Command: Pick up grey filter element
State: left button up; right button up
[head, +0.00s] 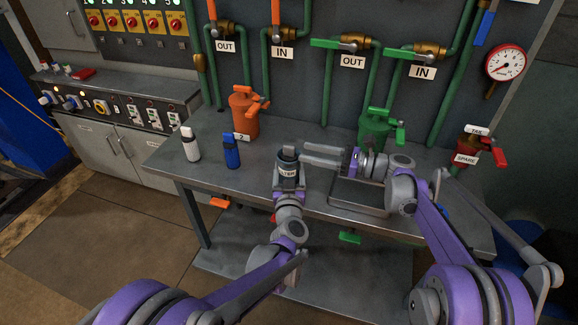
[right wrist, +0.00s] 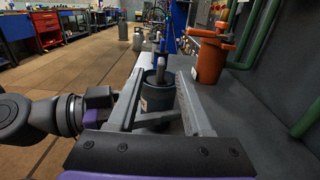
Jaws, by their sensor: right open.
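The grey filter element (head: 288,172) is a dark grey cylinder with a pale label, near the front edge of the bench. In the right wrist view the filter element (right wrist: 157,92) stands between my right gripper's spread fingers. My right gripper (head: 304,154) is open and reaches in from the right in the head view; its fingers (right wrist: 161,76) point toward and past the cylinder. I see no clear contact. My left gripper (head: 288,190) is just in front of the filter element and partly overlaps it. Its jaws are not clear.
A metal tray (head: 360,209) lies under my right arm. A white bottle (head: 190,146) and a blue bottle (head: 232,152) stand left on the bench. An orange housing (head: 243,110) and a green housing (head: 374,128) stand behind. Pipes with valves line the back panel.

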aim_at(289, 146)
jog(key=x, duration=0.6)
jog(key=shift+w+a, duration=0.15)
jog(key=shift+a, duration=0.1)
grip_shut()
dwell(1.2)
